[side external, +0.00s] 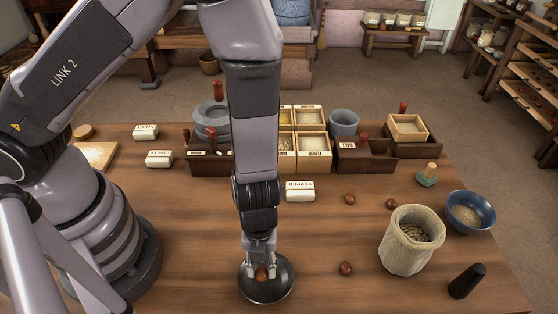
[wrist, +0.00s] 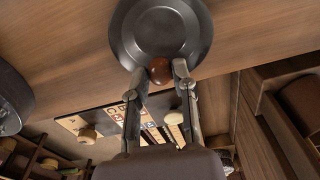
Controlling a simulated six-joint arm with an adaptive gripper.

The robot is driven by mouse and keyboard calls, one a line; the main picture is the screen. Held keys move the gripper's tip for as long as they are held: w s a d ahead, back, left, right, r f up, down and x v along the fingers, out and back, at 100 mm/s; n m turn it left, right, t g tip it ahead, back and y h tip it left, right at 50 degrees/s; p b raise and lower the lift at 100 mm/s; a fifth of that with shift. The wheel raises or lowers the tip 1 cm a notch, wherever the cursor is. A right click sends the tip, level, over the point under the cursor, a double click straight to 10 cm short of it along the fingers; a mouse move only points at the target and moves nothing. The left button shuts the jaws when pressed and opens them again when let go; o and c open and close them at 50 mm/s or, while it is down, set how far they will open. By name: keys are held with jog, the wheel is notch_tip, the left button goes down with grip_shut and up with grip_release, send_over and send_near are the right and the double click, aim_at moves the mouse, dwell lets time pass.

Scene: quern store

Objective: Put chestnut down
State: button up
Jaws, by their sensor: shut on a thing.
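My gripper (side external: 262,272) is shut on a brown chestnut (side external: 262,274) in the side view. It holds the chestnut over a dark round dish (side external: 266,293) at the front of the table. In the wrist view the chestnut (wrist: 159,71) sits between the two fingertips (wrist: 160,74), in front of the near rim of the dish (wrist: 165,28). I cannot tell whether the chestnut touches the dish. Three more chestnuts lie loose on the table: one right of the dish (side external: 346,268), one farther back (side external: 349,198) and one near the sack (side external: 392,204).
A cloth sack (side external: 408,247), a blue bowl (side external: 470,213) and a dark pestle-like piece (side external: 467,281) stand at the right. A white pepper block (side external: 300,191) lies behind my gripper. Wooden boxes (side external: 366,157) line the back. The table is clear between dish and sack, except for the chestnut there.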

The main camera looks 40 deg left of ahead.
aim_at(260, 280)
jog(key=shift+s+d+f+m, duration=0.35)
jog(key=shift+s+m, duration=0.25)
jog(key=shift+m, duration=0.2)
jog(key=shift+f, duration=1.35)
jog(key=shift+f, duration=0.35)
jog(key=o, duration=0.5)
jog(key=shift+c, duration=0.2)
jog(key=shift+r, duration=0.1)
